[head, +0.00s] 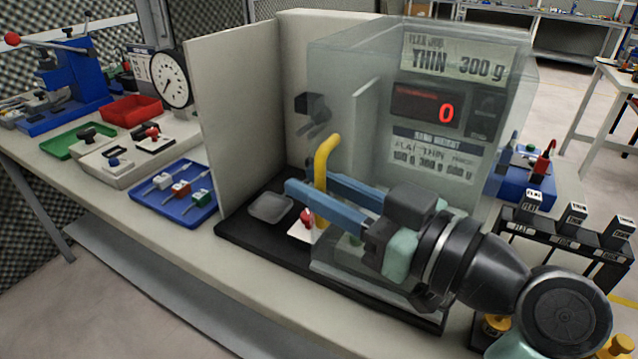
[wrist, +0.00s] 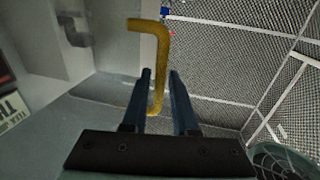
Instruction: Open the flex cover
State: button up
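The flex cover (head: 345,80) is a see-through box-like cover around the weighing station, standing on a black base. A bent yellow handle (head: 326,152) rises at its left side; it also shows in the wrist view (wrist: 164,50), upright with its top bent left. My gripper (head: 311,183) has two blue fingers, one on each side of the handle. In the wrist view my gripper (wrist: 160,72) is open, with the handle between the fingers and a visible gap at the right finger. I cannot tell whether the left finger touches it.
A beige panel (head: 235,120) stands upright left of the station. A grey plate (head: 270,207) and a red-knobbed piece (head: 306,220) lie on the black base. A blue tray (head: 175,195) is farther left. A rack of labelled blocks (head: 560,235) stands at right.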

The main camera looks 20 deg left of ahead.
jog(key=shift+d, duration=0.15)
jog(key=v, duration=1.2)
jog(key=shift+d, duration=0.35)
jog(key=shift+s, duration=0.1)
